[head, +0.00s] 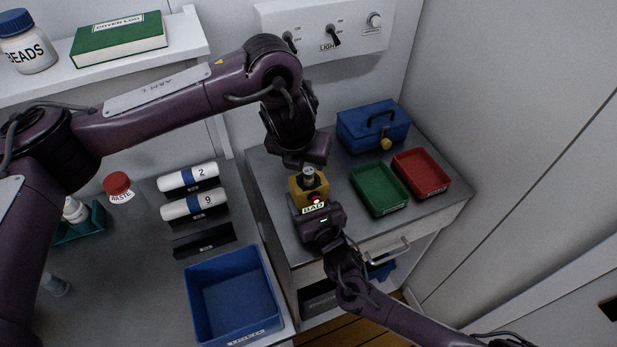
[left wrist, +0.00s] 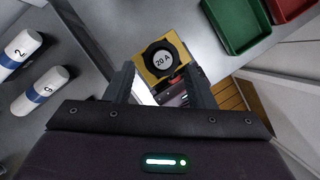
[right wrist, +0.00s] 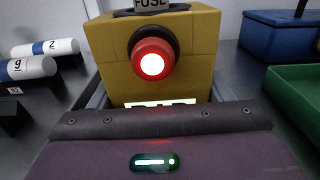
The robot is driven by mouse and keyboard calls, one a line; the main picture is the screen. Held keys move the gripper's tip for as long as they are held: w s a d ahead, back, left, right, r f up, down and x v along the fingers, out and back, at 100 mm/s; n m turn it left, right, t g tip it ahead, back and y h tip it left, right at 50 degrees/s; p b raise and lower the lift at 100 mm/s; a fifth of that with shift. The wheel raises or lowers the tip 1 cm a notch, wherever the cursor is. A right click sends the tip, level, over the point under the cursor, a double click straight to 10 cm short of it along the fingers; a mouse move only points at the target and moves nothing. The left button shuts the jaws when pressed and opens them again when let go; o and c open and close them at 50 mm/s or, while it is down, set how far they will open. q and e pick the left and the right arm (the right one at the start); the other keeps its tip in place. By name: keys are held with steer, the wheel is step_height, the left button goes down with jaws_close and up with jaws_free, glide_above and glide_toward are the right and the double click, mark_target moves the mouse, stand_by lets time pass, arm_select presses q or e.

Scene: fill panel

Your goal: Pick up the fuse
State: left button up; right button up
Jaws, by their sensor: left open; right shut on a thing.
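The fuse (head: 308,175), a small pale cylinder, stands upright in the top of a yellow tester box (head: 297,191). In the left wrist view its round end (left wrist: 163,61) reads "20 A" inside a black ring. The box's display reads "BAD" and its red lamp (right wrist: 153,62) is lit. My left gripper (head: 306,163) is open and empty just above the fuse, its fingers (left wrist: 163,82) spread apart. My right gripper (head: 319,222) is shut on the yellow box from the front. Its fingers are mostly hidden in the right wrist view.
A green tray (head: 379,209), a red tray (head: 447,188) and a blue toolbox (head: 361,144) sit right of the box. White-and-blue cylinders (head: 192,208) and a blue bin (head: 262,322) are on the left counter. A wall panel with switches (head: 351,38) is behind.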

mark_target(308, 170)
arm_select(q)
steer(key=shift+x, duration=3.15)
steer(key=shift+s+d+f, duration=0.1)
steer(key=shift+s+d, duration=0.05)
steer(key=shift+s, duration=0.05)
steer(key=shift+c, duration=0.2)
jaws_close()
step_height(308, 170, up, 10)
steer(key=shift+r, duration=0.1)
